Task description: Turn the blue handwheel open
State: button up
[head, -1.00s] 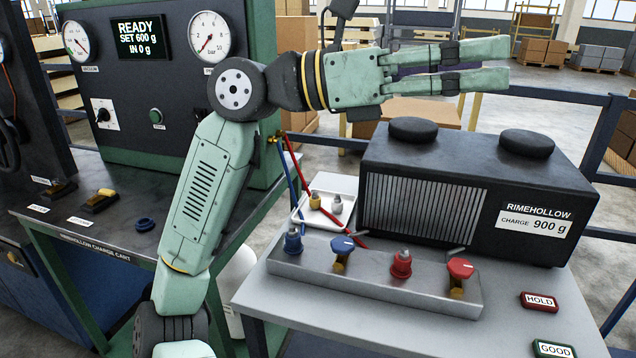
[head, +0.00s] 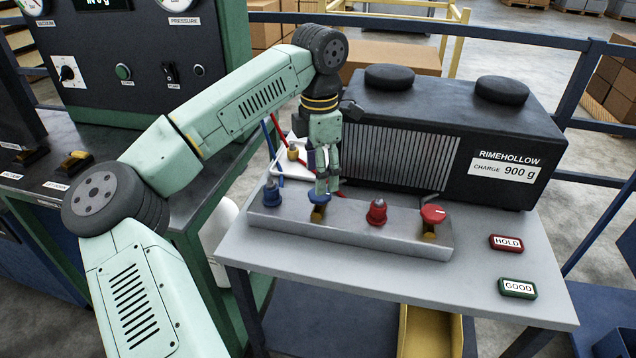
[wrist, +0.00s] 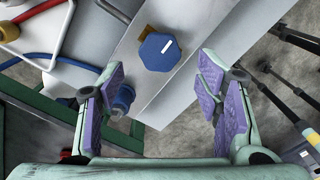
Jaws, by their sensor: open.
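The blue handwheel (head: 316,199) sits on its brass valve at the front of the metal manifold block (head: 350,231), partly hidden by my gripper in the head view. In the wrist view the handwheel (wrist: 158,54) is a blue faceted knob with a short slanted white mark. My gripper (head: 327,188) points down just above it. In the wrist view my gripper (wrist: 162,72) is open, with purple-padded fingers left and right of the handwheel's line. The handwheel appears beyond the fingertips; whether they touch it I cannot tell.
A blue capped fitting (head: 271,192) stands left of the handwheel, a red fitting (head: 377,211) and red handwheel (head: 433,214) to its right. The black Rimehollow unit (head: 450,135) is behind. HOLD (head: 507,242) and GOOD (head: 517,288) plates lie on the grey tabletop.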

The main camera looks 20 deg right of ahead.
jog(key=shift+f+p, duration=0.35)
jog(key=shift+f, duration=1.9)
jog(key=c, duration=1.2)
jog(key=shift+o, duration=0.2)
